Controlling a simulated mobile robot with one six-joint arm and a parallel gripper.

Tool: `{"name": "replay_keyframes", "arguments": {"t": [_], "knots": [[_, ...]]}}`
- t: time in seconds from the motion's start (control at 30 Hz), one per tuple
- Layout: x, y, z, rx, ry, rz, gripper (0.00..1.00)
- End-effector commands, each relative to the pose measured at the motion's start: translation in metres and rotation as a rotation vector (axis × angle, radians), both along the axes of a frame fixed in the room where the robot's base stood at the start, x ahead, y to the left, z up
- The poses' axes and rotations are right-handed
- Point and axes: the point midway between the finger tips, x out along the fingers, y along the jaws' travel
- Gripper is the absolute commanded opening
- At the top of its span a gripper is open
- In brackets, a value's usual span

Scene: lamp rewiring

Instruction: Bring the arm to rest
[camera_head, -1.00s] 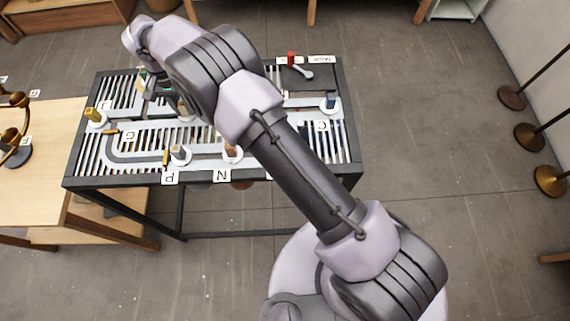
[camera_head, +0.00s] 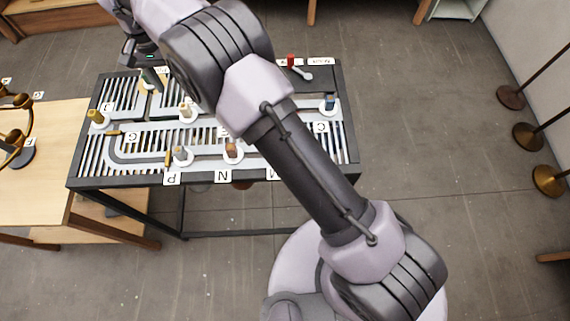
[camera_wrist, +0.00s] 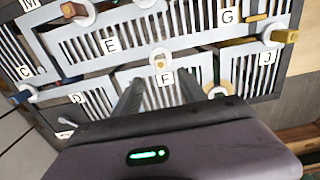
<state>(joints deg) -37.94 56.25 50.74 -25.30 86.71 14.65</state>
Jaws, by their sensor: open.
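My gripper (camera_wrist: 161,84) is open in the wrist view, with its two dark fingers apart and nothing seen between them. It hangs over the slatted board near the label F (camera_wrist: 166,78). In the head view my gripper (camera_head: 150,78) is over the far left part of the slatted table (camera_head: 125,182), partly behind my arm. My arm reaches from the lower right across the table and hides part of it. I cannot tell the exact height of the fingertips above the board.
Pegs stand on round bases on the board, such as a yellow one (camera_head: 97,116) and a blue one (camera_head: 329,102). A red knob (camera_head: 291,60) is at the back. A wooden table (camera_head: 40,185) adjoins at left; lamp stands (camera_head: 530,136) are at right.

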Motion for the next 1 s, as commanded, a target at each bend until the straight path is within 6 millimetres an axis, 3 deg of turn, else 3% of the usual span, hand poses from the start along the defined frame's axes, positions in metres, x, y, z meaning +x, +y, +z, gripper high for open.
{"name": "replay_keyframes", "arguments": {"t": [0.1,0.2,0.43,0.5,0.57,0.63,0.77,0.8,0.9,1.0], "knots": [[0.0,0.0,0.033,0.001,-0.001,0.0,0.49],[0.0,0.0,0.048,0.001,-0.001,0.001,0.49],[0.0,-0.001,0.056,0.001,0.0,-0.001,0.49],[0.003,-0.014,0.062,0.015,-0.01,-0.01,0.49],[0.005,-0.041,0.075,0.041,-0.03,-0.026,0.49],[-0.002,-0.091,0.093,0.085,-0.069,-0.057,0.49],[-0.052,-0.194,0.108,0.166,-0.168,-0.127,0.49],[-0.076,-0.222,0.104,0.187,-0.202,-0.152,0.49],[-0.142,-0.281,0.076,0.228,-0.295,-0.215,0.49],[-0.201,-0.316,0.032,0.25,-0.382,-0.272,0.49]]}}
